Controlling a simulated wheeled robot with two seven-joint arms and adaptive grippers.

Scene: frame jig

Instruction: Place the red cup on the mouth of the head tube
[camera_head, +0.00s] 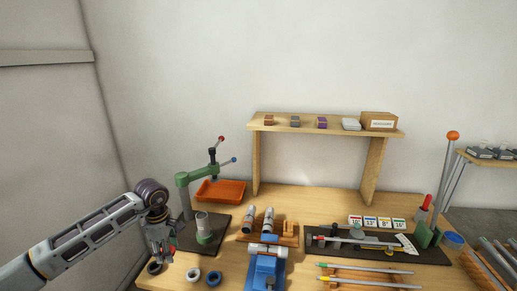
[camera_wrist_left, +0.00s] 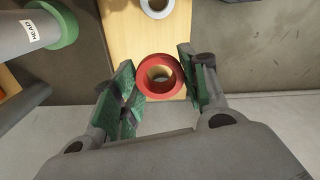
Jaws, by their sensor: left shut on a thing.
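The red cup (camera_wrist_left: 146,87) is a thick red ring with an open centre, seen in the left wrist view. My left gripper (camera_wrist_left: 157,84) is shut on it, with a green pad at each side. My right gripper is not in view.
A blue vise (camera_head: 262,270) stands to the right.

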